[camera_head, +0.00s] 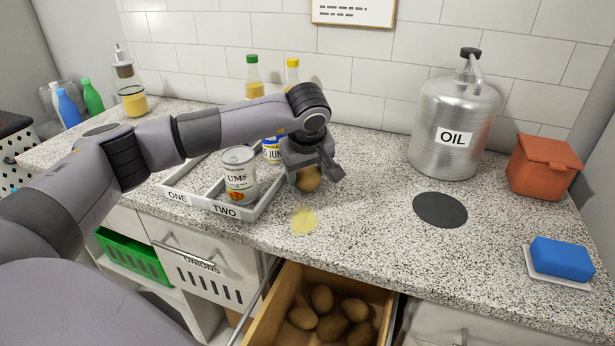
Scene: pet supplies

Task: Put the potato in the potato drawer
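A brown potato (308,180) is between the fingers of my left gripper (316,176), over the counter behind a pale yellow patch. The fingers are on either side of it, but I cannot tell whether they grip it or whether it touches the counter. The open wooden drawer (262,318) below the counter's front edge holds several potatoes (332,326). A drawer labelled ONIONS (205,268) is shut to its left. My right gripper is not in view.
A white tray (262,205) marked ONE and TWO holds cans (239,175) left of the gripper. A metal OIL canister (455,125), dark disc (440,210), terracotta box (543,166) and blue sponge (562,256) stand right. Counter between gripper and disc is clear.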

